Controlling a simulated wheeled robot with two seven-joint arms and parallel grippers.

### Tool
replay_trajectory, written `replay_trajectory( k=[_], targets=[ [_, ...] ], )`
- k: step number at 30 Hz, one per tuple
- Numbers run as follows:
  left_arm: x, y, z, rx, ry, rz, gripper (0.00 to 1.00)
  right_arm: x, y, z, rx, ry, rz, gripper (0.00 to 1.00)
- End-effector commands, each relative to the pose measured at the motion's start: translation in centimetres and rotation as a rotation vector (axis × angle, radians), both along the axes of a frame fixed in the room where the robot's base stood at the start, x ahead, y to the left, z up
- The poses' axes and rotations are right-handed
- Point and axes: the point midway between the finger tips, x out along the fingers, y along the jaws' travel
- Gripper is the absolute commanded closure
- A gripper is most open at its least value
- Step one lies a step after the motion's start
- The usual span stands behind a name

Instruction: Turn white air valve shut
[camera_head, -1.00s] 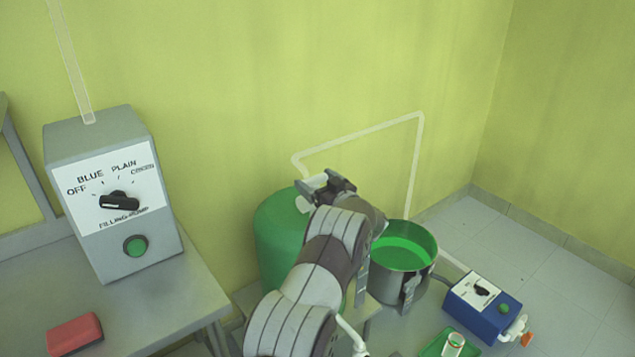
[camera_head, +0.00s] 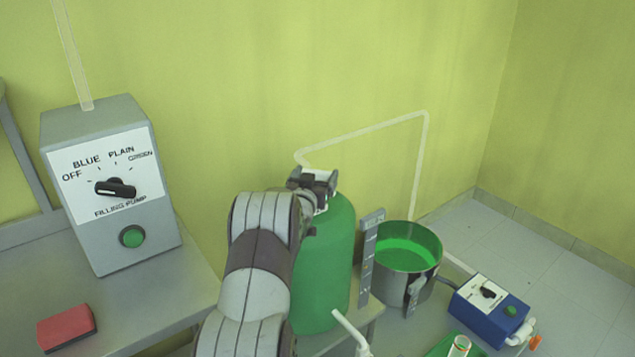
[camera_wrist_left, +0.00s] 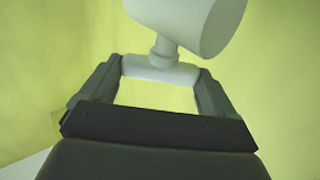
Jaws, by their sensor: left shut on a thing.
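The white air valve (camera_wrist_left: 190,22) shows at the top of the left wrist view, with its stem and pale handle bar (camera_wrist_left: 160,69) below the white body. My left gripper (camera_head: 316,180) is at the top of the green vessel (camera_head: 322,275) in the head view. Its two fingers (camera_wrist_left: 158,88) are shut on the handle bar, one on each side. In the head view the gripper hides most of the valve. My right gripper is in neither view.
A clear tube (camera_head: 372,130) runs along the wall from behind the gripper to the metal pot (camera_head: 402,287) of green liquid. A blue pump box (camera_head: 487,308) stands to its right. The grey filling pump (camera_head: 115,195) and red block (camera_head: 67,328) are on the left table.

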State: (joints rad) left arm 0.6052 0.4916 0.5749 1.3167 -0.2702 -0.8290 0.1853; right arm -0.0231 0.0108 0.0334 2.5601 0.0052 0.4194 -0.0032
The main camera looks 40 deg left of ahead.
Motion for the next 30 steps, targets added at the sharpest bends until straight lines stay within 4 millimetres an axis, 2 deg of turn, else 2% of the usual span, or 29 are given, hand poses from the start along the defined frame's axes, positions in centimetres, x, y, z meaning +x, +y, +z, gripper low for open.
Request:
replay_trajectory(
  k=[15,24,30],
  targets=[
    [-0.1,0.9,0.4,0.0,-0.001,-0.456,0.41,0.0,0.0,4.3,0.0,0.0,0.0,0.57],
    [0.0,1.1,0.3,0.001,-0.003,-0.628,0.41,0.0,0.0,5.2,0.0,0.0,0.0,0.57],
    [0.0,1.1,0.3,0.002,-0.003,-0.683,0.41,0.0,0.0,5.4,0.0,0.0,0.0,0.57]
  ],
)
